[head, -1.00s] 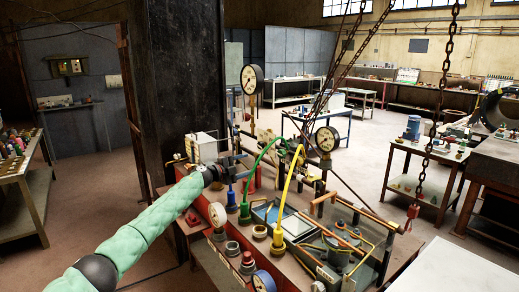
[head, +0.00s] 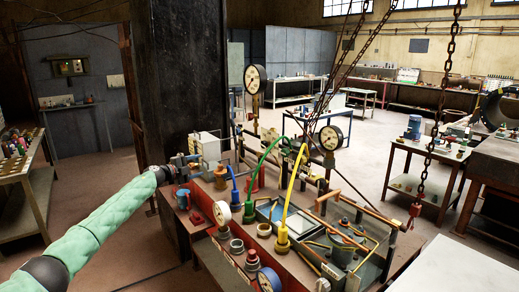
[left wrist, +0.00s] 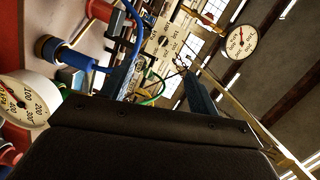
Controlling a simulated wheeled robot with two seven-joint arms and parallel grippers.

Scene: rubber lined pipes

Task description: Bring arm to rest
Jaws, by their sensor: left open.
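My left arm, in a green padded sleeve, reaches in from the left in the head view. Its left gripper (head: 187,161) is at the left end of the pipe bench (head: 219,203), beside the blue hose (head: 234,184). In the left wrist view its two dark fingers stand apart, with nothing seen held between them. The green hose (head: 262,158) and yellow hose (head: 292,190) stand farther right. A white dial gauge (left wrist: 22,102) and a blue fitting (left wrist: 72,55) show close by in the left wrist view. My right gripper is not in view.
Tall gauges (head: 254,80) and (head: 330,139) rise from the bench. Chains (head: 436,130) hang at the right. A dark column (head: 180,75) stands behind the gripper. A shelf table (head: 30,190) is at the far left, with open floor between it and the bench.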

